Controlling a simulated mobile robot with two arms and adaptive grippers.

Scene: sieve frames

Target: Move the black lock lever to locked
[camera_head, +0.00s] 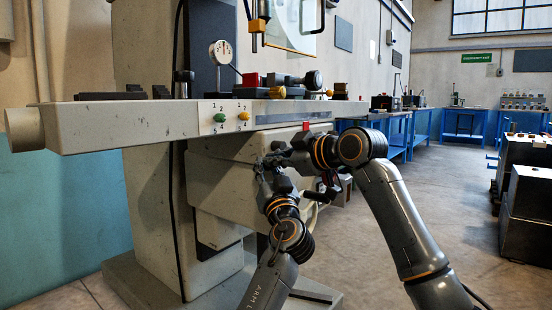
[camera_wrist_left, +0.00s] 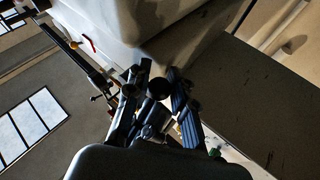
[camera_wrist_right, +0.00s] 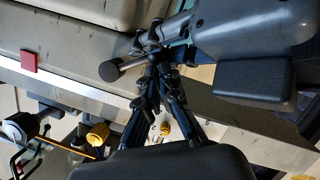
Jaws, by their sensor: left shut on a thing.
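The black lock lever shows in the right wrist view as a short rod with a round black knob (camera_wrist_right: 109,71). A round black end, which looks like the same knob, shows between the left fingers in the left wrist view (camera_wrist_left: 158,88). My left gripper (camera_head: 264,164) is shut on the lever below the machine table. My right gripper (camera_head: 284,156) is right beside it, its fingertips close together near the rod. Whether they touch it is unclear. The grippers hide much of the lever in the head view, and I cannot read its lock position.
The machine table (camera_head: 120,122) overhangs both grippers closely. A green knob (camera_head: 220,117) and a yellow knob (camera_head: 243,116) sit on its front edge, and a red square (camera_head: 306,126) lies below its edge. Open floor (camera_head: 420,215) lies to the right, with dark cabinets (camera_head: 527,205) beyond.

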